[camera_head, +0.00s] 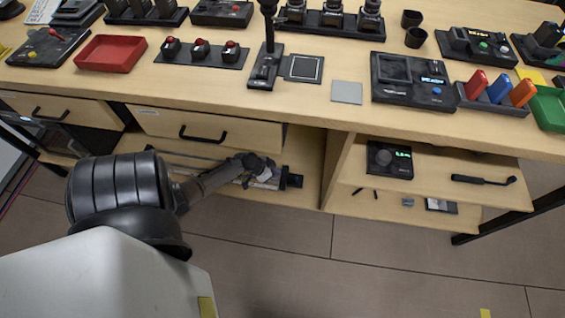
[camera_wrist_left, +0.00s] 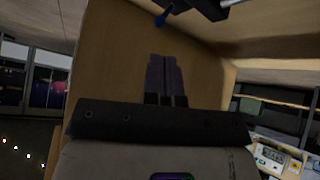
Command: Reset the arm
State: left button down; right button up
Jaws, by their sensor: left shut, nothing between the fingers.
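My left arm (camera_head: 125,195) comes in from the lower left of the head view. My right gripper is in neither view.
The bench top (camera_head: 310,110) carries several panels, a red tray (camera_head: 110,53), and three coloured paddles (camera_head: 499,88). A shelf on the right holds a black device (camera_head: 389,160). The floor (camera_head: 330,255) in front is clear.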

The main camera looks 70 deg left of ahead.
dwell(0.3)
pick_arm(q)
jog(key=s+d+r+m+g+p, duration=0.25)
jog(key=d+r+p, duration=0.65)
jog(key=d+r, duration=0.55)
jog(key=s+d+r+m+g+p, duration=0.1)
jog(key=s+d+r+g+p, duration=0.15)
jog(key=d+r+p, duration=0.9)
jog(key=s+d+r+p, duration=0.2)
jog(key=r+p, duration=1.7)
jog(key=r, duration=0.8)
jog(key=s+d+r+n+y+p, duration=0.1)
jog(key=s+d+r+p, duration=0.1)
jog(key=r+p, duration=1.7)
notch_tip(320, 180, up, 8)
jog(key=shift+t, duration=0.3)
jog(key=shift+n, duration=0.25)
